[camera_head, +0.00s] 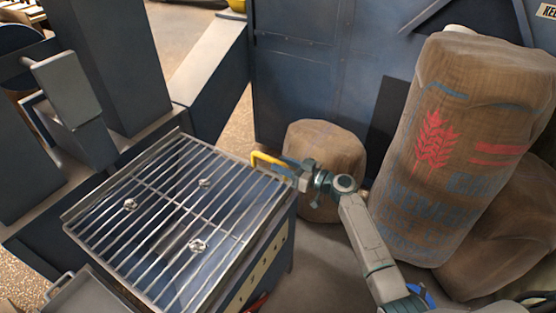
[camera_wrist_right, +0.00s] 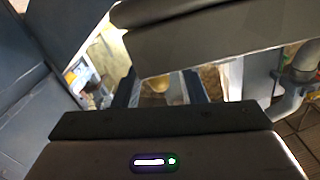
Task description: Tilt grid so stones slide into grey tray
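The grid (camera_head: 172,222) is a frame of metal bars on top of a box in the head view. It looks close to level. Three small stones lie on it: one at left (camera_head: 131,205), one toward the back (camera_head: 204,183) and one toward the front (camera_head: 198,246). A yellow handle (camera_head: 262,160) sticks up at its far right corner. My right gripper (camera_head: 284,165) is at the handle's right end. In the right wrist view its two fingers (camera_wrist_right: 162,90) stand apart, with no handle visible between them. A grey tray (camera_head: 86,297) shows partly at the lower left. My left gripper is out of view.
A large printed sack (camera_head: 455,150) stands at the right, and a smaller sack (camera_head: 325,150) stands behind my right gripper. Blue machine panels (camera_head: 310,70) rise behind. A grey block on a post (camera_head: 68,88) stands left of the grid.

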